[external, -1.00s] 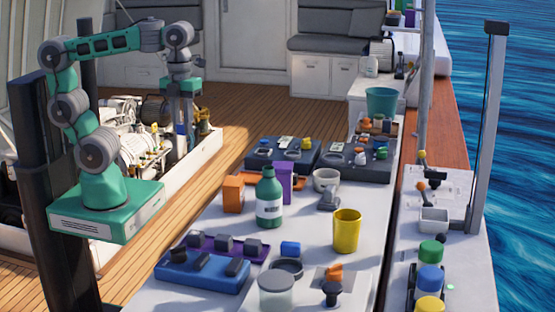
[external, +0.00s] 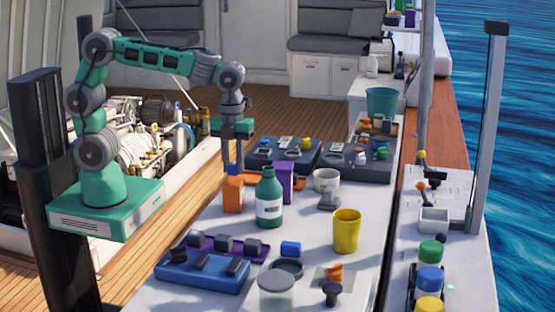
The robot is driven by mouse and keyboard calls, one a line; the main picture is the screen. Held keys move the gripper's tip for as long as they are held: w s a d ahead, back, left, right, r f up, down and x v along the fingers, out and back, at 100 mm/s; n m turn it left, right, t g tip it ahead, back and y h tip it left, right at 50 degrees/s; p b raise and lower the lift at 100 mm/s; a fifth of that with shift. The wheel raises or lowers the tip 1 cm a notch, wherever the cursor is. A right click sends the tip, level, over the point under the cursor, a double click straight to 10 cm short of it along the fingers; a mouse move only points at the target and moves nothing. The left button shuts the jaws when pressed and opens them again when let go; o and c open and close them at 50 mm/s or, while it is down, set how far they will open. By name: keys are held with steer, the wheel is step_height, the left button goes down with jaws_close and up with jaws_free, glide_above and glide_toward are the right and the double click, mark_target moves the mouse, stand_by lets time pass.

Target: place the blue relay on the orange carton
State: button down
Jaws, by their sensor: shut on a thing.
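My gripper (external: 233,163) is at the end of the arm, pointing down over the far left part of the white table. It is shut on the small blue relay (external: 233,170), which is partly hidden between the fingers. The orange carton (external: 233,195) stands upright on the table directly below. The relay is at or just above the carton's top; I cannot tell whether they touch.
A green bottle (external: 269,200) and a purple box (external: 286,182) stand close to the right of the carton. Dark trays (external: 283,155) lie behind. A yellow cup (external: 346,230) and another blue block (external: 290,248) are nearer the front.

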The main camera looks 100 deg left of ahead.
mark_target(232, 164)
steer(key=shift+s+f, duration=0.1)
steer(key=shift+f, duration=0.95)
steer(key=c, duration=1.2)
jaws_free()
steer(key=shift+r, duration=0.1)
step_height(232, 164, up, 12)
steer(key=s+d+f+n+t, duration=0.1)
steer(key=s+d+f+n, duration=0.1)
steer(key=n, duration=0.4)
steer(key=s+d+f+n+t, duration=0.1)
steer(key=s+d+f+n, duration=0.1)
steer(key=s+f+n, duration=0.3)
steer(key=s+d+f+n+t, duration=0.1)
steer(key=s+d+f+n, duration=0.1)
steer(key=s+f+n, duration=0.2)
steer(key=shift+s+d+f+n, duration=0.1)
steer(key=shift+d+f+n, duration=0.15)
steer(key=shift+n, duration=0.55)
steer(key=shift+s+d+f+n, duration=0.15)
steer(key=shift+f+n, duration=0.1)
steer(key=shift+n, duration=0.55)
steer(key=shift+w, duration=0.1)
